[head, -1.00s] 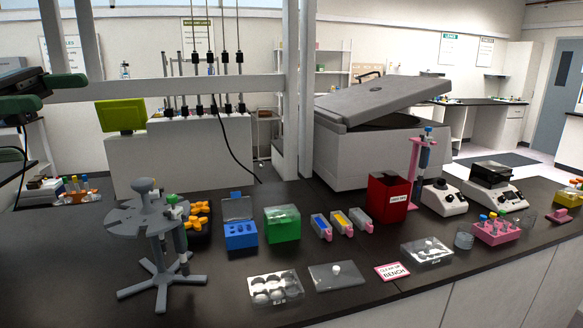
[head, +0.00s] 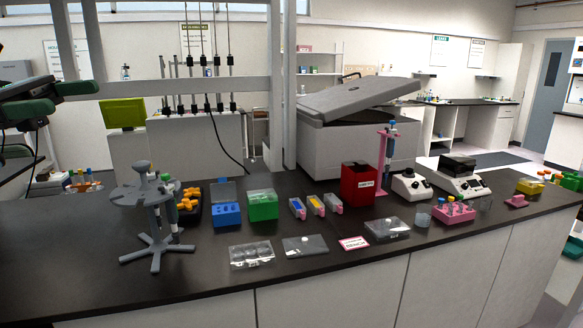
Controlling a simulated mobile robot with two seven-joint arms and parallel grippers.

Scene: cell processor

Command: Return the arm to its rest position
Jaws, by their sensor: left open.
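My left gripper (head: 76,97) is at the far left edge of the head view, with dark green fingers pointing right. Its fingers are apart, with nothing visible between them. It is raised above the level of the black bench (head: 205,282) and appears clear of the objects there. A dark part of my left arm reaches in from the left edge, and the rest of the arm is cut off. My right gripper is not in view.
A grey pipette stand (head: 150,205) is the nearest tall object on the left. Tube racks, a red bin (head: 357,184), a pink pipette holder (head: 383,160) and a large grey centrifuge (head: 335,140) with a raised lid stand on the bench. The front strip is bare.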

